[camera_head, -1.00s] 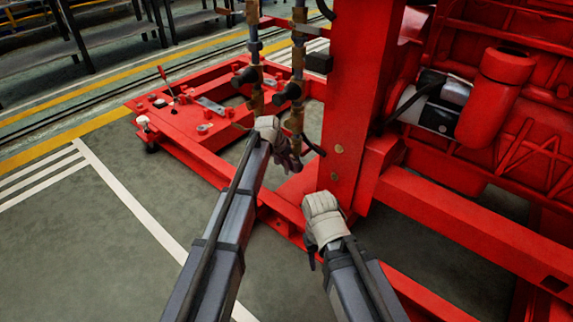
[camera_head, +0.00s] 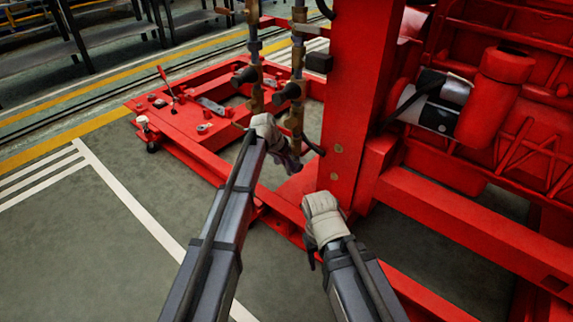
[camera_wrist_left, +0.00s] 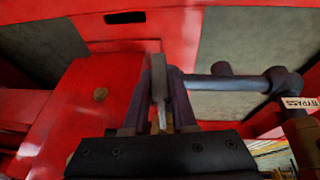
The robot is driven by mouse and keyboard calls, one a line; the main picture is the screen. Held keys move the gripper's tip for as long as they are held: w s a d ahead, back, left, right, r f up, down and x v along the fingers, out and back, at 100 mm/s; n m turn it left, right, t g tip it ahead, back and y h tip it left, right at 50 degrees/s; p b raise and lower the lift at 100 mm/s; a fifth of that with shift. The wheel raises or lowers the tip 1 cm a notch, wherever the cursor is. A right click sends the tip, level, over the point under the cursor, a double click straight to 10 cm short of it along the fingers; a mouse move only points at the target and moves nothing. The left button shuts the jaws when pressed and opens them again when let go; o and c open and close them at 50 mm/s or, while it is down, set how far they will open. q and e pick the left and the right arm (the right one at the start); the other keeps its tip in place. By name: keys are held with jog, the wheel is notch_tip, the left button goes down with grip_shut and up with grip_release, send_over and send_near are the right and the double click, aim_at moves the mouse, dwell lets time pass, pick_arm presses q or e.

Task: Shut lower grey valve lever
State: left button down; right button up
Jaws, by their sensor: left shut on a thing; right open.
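The grey valve lever (camera_wrist_left: 158,78) shows in the left wrist view as a narrow upright bar between the fingers of my left gripper (camera_wrist_left: 160,92), which is shut on it. A dark grey pipe (camera_wrist_left: 232,83) runs right from behind the fingers to a fitting with a BYPASS label (camera_wrist_left: 299,103). In the head view my left gripper (camera_head: 294,164) is at the lower end of the brass-and-grey pipes, and the lever is hidden or too small to tell. My right gripper (camera_head: 312,262) is open and empty, low in front of the red post.
Two vertical pipes with valves (camera_head: 297,90) stand left of the thick red post (camera_head: 357,90). A red base frame (camera_head: 190,125) lies behind and left of my left arm. The red engine (camera_head: 500,100) fills the right. Grey floor (camera_head: 90,245) is clear at left.

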pick_arm(q)
jog(key=shift+s+d+n+g+h+b, duration=0.15)
jog(key=shift+d+g+h+b, duration=0.2)
jog(key=shift+h, duration=0.25)
jog(key=shift+s+d+n+g+h+b, duration=0.2)
jog(key=shift+g+h, duration=0.25)
jog(key=shift+h, duration=0.15)
jog(key=shift+s+d+r+n+g+h+b, duration=0.2)
jog(key=shift+g+h+b, duration=0.15)
jog(key=shift+h, duration=0.2)
jog(key=shift+s+d+r+n+g+h+b, duration=0.15)
jog(key=shift+d+r+g+h+b, duration=0.1)
jog(key=shift+h+b, duration=0.25)
jog(key=c, duration=0.7)
grip_release()
